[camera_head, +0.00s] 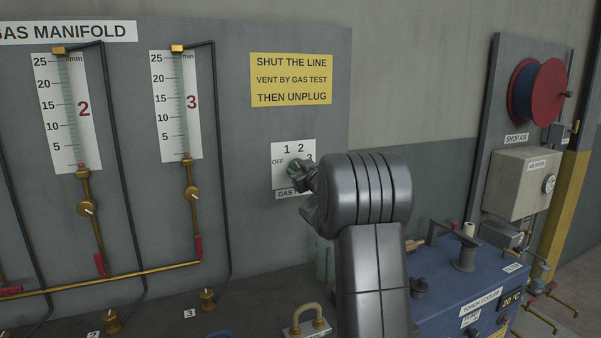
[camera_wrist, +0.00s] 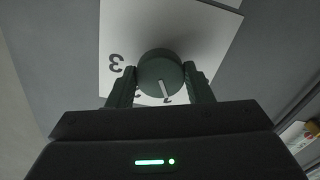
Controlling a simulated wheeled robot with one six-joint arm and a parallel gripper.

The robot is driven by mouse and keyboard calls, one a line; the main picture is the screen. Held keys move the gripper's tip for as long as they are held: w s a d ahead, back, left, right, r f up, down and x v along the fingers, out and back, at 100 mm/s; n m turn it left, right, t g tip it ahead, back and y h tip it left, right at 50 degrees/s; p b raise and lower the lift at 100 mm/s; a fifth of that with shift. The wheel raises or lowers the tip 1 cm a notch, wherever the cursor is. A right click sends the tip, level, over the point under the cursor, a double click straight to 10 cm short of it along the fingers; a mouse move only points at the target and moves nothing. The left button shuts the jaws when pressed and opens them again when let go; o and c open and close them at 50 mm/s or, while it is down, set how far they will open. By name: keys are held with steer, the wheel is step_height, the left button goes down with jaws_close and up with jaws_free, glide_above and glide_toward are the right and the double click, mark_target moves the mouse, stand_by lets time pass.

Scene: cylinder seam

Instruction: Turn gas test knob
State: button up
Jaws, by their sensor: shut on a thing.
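The gas test knob (camera_wrist: 160,68) is a round grey-green knob with a white pointer line, on a white dial plate (camera_head: 281,154) marked OFF, 1, 2 and 3. My gripper (camera_wrist: 161,80) is shut on the knob, one finger on each side. In the wrist view the plate appears upside down, and the pointer points down and slightly right, away from the 3. The mark at its tip is partly hidden, so I cannot read it for sure. In the head view my wrist covers part of the plate and its label.
A yellow sign (camera_head: 291,79) is above the dial. Flow tubes 2 (camera_head: 70,110) and 3 (camera_head: 177,105) with brass valves are to the left. A blue torch cooler (camera_head: 440,285) stands at lower right, below a grey box (camera_head: 520,182) and a red hose reel (camera_head: 545,90).

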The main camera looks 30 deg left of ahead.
steer(key=n+b, duration=0.4)
steer(key=n, duration=0.4)
steer(key=shift+b, duration=0.3)
steer(key=shift+n, duration=0.5)
steer(key=o, duration=1)
steer(key=shift+s+d, duration=0.1)
steer(key=b+v, duration=0.2)
steer(key=v, duration=1.1)
steer(key=shift+d, duration=0.25)
steer(key=shift+s, duration=0.1)
